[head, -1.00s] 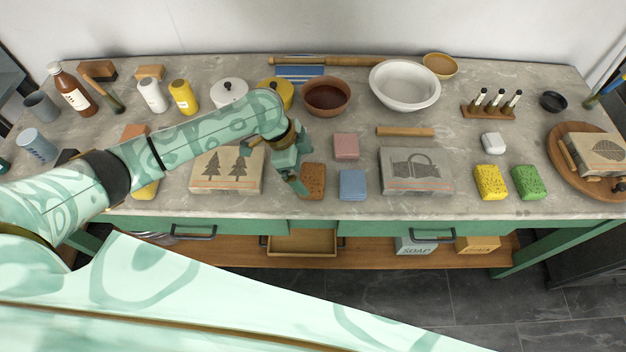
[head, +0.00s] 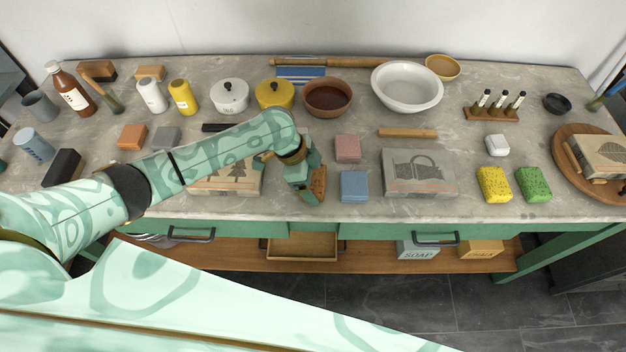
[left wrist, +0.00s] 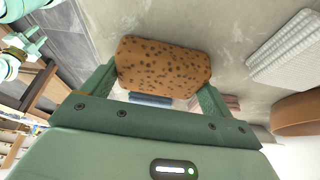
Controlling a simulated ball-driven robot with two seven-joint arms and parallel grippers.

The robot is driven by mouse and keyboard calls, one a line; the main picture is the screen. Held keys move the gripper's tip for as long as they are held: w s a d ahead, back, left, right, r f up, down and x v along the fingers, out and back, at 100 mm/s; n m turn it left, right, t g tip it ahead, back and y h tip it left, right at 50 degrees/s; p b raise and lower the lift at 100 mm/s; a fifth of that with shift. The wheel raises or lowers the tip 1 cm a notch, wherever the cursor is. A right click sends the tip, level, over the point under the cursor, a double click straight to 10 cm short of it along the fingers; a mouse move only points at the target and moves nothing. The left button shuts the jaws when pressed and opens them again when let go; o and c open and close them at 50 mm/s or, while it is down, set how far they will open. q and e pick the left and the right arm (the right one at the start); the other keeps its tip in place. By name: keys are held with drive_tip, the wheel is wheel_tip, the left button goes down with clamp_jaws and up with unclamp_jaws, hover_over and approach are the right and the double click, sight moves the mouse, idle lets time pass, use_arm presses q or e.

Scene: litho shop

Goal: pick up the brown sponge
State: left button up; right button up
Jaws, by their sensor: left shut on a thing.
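The brown sponge (head: 318,184) is a speckled block near the front edge of the counter, partly hidden by my left gripper (head: 307,190). It looks tilted in the head view. In the left wrist view the brown sponge (left wrist: 163,66) sits between the two fingers of my left gripper (left wrist: 155,85), which is shut on it. Whether it is clear of the counter is hard to tell. My right gripper is not in view.
A printed stone (head: 419,174) lies further right. A partly hidden tree-printed stone (head: 222,186) is on the left.

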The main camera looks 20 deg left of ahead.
sight(319, 179)
use_arm(q)
drive_tip(key=shift+r, duration=0.5)
wheel_tip(319, 179, up, 3)
drive_tip(key=shift+f+p, duration=0.1)
drive_tip(key=shift+p, duration=0.7)
drive_tip(key=s+r+p, duration=0.5)
drive_tip(key=s+r, duration=0.4)
drive_tip(key=s, duration=0.5)
drive_tip(key=shift+d, duration=0.45)
drive_tip(key=shift+o, duration=0.5)
drive_tip(key=shift+w+r, duration=0.1)
